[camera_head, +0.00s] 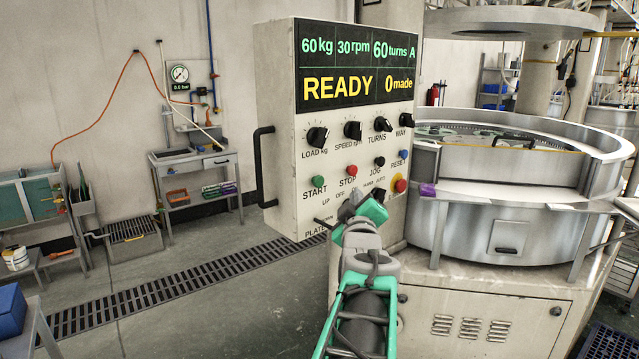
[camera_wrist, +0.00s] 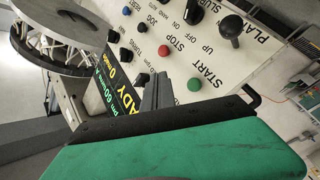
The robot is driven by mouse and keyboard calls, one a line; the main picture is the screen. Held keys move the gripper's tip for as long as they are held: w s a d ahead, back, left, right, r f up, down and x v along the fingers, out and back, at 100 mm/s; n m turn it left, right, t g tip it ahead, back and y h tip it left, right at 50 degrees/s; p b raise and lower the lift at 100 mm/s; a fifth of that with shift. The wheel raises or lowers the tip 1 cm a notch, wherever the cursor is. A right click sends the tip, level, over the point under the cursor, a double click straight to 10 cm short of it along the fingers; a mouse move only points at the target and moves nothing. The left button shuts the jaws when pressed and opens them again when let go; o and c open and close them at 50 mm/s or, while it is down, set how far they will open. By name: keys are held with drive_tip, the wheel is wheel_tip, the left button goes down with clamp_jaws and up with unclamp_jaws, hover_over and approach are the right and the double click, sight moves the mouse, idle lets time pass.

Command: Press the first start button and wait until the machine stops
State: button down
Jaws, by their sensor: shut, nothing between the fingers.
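The control panel (camera_head: 287,120) stands in front of me. Its display (camera_head: 356,67) reads 60 kg, 30 rpm, 60 turns, A, READY, 0 made. The green START button (camera_head: 318,181) is at the panel's left, beside the red STOP button (camera_head: 351,170). In the wrist view the START button (camera_wrist: 194,84) and STOP button (camera_wrist: 163,50) show clear of the fingers. My gripper (camera_head: 352,205) is shut and empty, right of and below START, in front of the lower panel. Its grey fingers (camera_wrist: 158,92) also show in the wrist view. The gripper hides part of the lower labels.
A black handle (camera_head: 262,166) sticks out at the panel's left. The round lapping machine (camera_head: 470,222) stands at right. The floor at left is open.

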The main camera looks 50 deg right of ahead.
sight(317, 181)
drive_tip(key=shift+w, duration=0.1)
drive_tip(key=w+d+p, duration=0.1)
drive_tip(key=w+p, duration=0.1)
drive_tip(key=w, duration=0.6)
drive_tip(key=shift+w, duration=0.35)
drive_tip(key=shift+w+f, duration=0.1)
idle(1.6)
drive_tip(key=shift+w+b, duration=0.25)
drive_tip(key=shift+b, duration=0.2)
